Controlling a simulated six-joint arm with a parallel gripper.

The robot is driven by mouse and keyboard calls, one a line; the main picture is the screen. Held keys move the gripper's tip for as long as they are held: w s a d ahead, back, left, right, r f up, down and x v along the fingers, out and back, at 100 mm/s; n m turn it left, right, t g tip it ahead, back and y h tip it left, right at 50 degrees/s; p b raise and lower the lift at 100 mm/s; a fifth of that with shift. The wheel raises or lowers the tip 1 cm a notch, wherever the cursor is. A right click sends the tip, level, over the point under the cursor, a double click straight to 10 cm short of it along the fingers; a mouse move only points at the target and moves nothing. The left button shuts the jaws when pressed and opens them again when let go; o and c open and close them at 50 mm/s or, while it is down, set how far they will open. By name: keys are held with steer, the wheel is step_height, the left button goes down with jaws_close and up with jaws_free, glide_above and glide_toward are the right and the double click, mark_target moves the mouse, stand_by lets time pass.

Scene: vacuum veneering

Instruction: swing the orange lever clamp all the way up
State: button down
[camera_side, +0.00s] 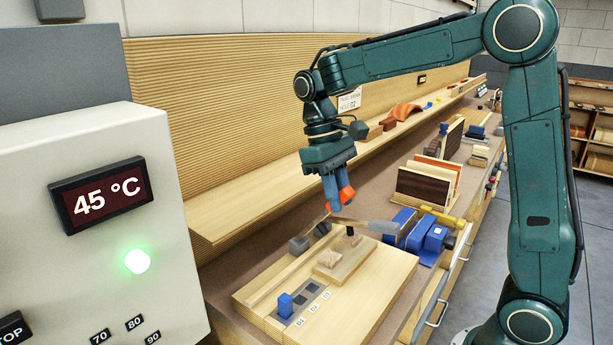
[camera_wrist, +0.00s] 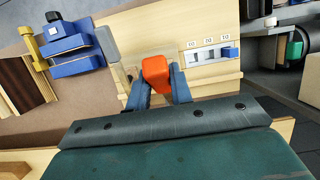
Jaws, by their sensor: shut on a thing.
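The lever clamp's orange handle (camera_side: 347,194) is between the blue fingers of my gripper (camera_side: 338,192), above the pale wooden board (camera_side: 380,278). My gripper is shut on it. In the wrist view the orange handle (camera_wrist: 156,71) shows between the two fingertips (camera_wrist: 158,84), facing the camera. The handle stands well above the board in the side view. A pale bar (camera_side: 362,223) and a small black knob (camera_side: 350,231) lie below it. The clamp's pivot and most of its lever are hidden or too small to tell.
A wooden block (camera_side: 343,260) and a dark strip with a blue slider (camera_side: 285,304) lie on the board. Blue blocks (camera_side: 425,236) and a rack of upright veneer sheets (camera_side: 425,188) stand to the right. A control box showing 45 °C (camera_side: 95,200) fills the left foreground.

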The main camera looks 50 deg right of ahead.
steer(key=shift+w+a+r+g, duration=0.1)
steer(key=shift+w+r+g, duration=0.15)
steer(key=shift+w, duration=0.2)
steer(key=shift+w+a+r+g, duration=0.1)
steer(key=shift+w+g, duration=0.25)
steer(key=shift+w, duration=0.05)
steer(key=shift+w+d+r+g, duration=0.1)
steer(key=shift+w+r+g, duration=0.15)
steer(key=shift+w+g, duration=0.25)
steer(key=shift+w+d+r+g, duration=0.1)
steer(key=shift+w+r+g, duration=0.2)
steer(key=shift+w, duration=0.25)
steer(key=c, duration=1.2)
jaws_free()
steer(key=shift+c, duration=0.2)
steer(key=shift+s+d, duration=0.1)
steer(key=shift+s, duration=0.15)
